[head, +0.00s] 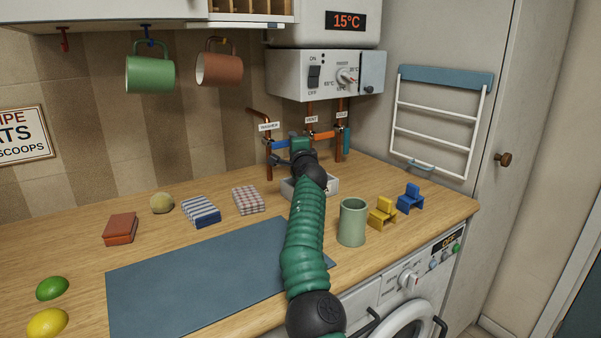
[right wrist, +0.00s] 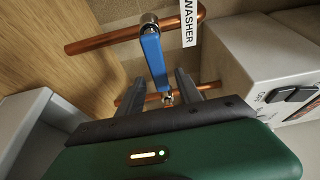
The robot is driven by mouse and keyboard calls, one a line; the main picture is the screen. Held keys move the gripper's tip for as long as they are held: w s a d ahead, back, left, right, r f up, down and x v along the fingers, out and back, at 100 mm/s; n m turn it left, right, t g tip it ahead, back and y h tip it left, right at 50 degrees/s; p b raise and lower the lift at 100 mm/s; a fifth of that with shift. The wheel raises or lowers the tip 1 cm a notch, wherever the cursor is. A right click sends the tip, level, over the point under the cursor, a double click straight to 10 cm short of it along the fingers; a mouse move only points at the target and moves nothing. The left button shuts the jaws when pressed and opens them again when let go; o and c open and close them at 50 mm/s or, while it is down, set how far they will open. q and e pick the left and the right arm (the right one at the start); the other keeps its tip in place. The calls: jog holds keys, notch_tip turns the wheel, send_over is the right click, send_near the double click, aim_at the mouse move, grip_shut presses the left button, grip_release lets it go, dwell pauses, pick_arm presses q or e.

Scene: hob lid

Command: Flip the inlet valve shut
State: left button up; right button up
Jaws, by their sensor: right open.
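Three copper pipes with labelled valves run down the back wall in the head view. The leftmost valve has a blue lever (head: 281,142) set across its pipe. An orange lever (head: 322,135) sits across the middle pipe, and a teal lever (head: 347,137) lies along the right pipe. The middle and right labels are too small to read surely. My right gripper (head: 287,160) is at the leftmost valve. In the right wrist view, the open right gripper (right wrist: 158,80) has the blue lever (right wrist: 154,60) between its fingers, beside a label reading WASHER (right wrist: 189,22). My left gripper is out of view.
A white boiler (head: 325,75) with switch and dial hangs above the valves. A shallow grey tray (head: 325,185) stands under my right wrist. A green cup (head: 352,222) and yellow and blue toy chairs stand to the right. A blue-grey mat (head: 200,275) covers the front counter.

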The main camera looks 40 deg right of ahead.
jog(key=b+v, duration=0.7)
jog(key=v, duration=0.6)
jog(key=shift+s+a+f, duration=0.15)
jog(key=shift+s+a, duration=0.05)
jog(key=shift+s, duration=0.05)
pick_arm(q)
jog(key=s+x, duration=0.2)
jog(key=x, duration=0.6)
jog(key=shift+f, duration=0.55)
pick_arm(e)
jog(key=shift+s+a, duration=0.1)
jog(key=shift+s, duration=0.2)
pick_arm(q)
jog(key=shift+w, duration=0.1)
